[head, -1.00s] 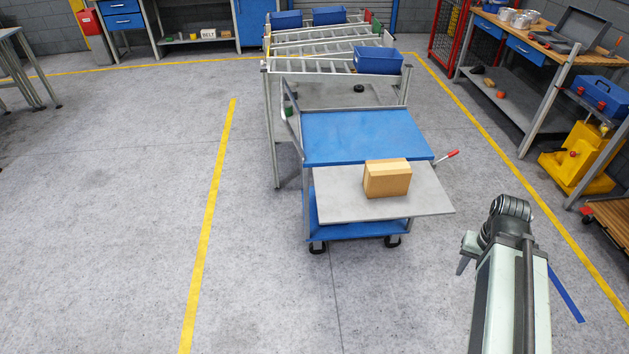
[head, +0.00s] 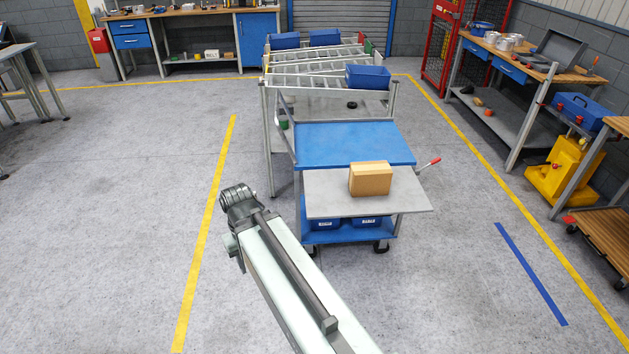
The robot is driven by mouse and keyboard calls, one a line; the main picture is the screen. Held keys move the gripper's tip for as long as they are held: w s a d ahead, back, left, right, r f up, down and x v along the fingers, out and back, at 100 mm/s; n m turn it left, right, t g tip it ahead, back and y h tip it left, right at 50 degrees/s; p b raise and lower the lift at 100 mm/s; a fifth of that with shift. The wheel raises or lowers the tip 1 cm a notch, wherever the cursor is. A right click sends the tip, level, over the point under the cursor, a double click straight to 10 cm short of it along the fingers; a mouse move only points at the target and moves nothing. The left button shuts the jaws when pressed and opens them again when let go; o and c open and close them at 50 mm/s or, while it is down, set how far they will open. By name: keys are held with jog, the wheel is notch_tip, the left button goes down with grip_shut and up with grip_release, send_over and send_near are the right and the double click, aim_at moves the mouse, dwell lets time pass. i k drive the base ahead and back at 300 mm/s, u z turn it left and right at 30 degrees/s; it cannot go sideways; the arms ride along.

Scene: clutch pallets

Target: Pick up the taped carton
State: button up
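The taped carton (head: 370,179) is a small brown box with a lighter top. It sits upright on a grey board (head: 325,200) that lies on the front part of a blue cart (head: 350,145). My arm reaches in from the bottom of the head view, and its end is left of the cart and apart from the carton. My gripper's fingers are hidden behind the arm's end, so I cannot see whether they are open or shut.
A roller rack (head: 315,70) with blue bins (head: 368,77) stands behind the cart. A red-tipped lever (head: 428,163) sticks out at the cart's right. A workbench (head: 530,60) and yellow machine (head: 568,170) stand at the right. The floor left of the cart is clear.

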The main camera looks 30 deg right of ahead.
aim_at(371, 178)
jog(key=u, duration=0.2)
jog(key=i, duration=1.5)
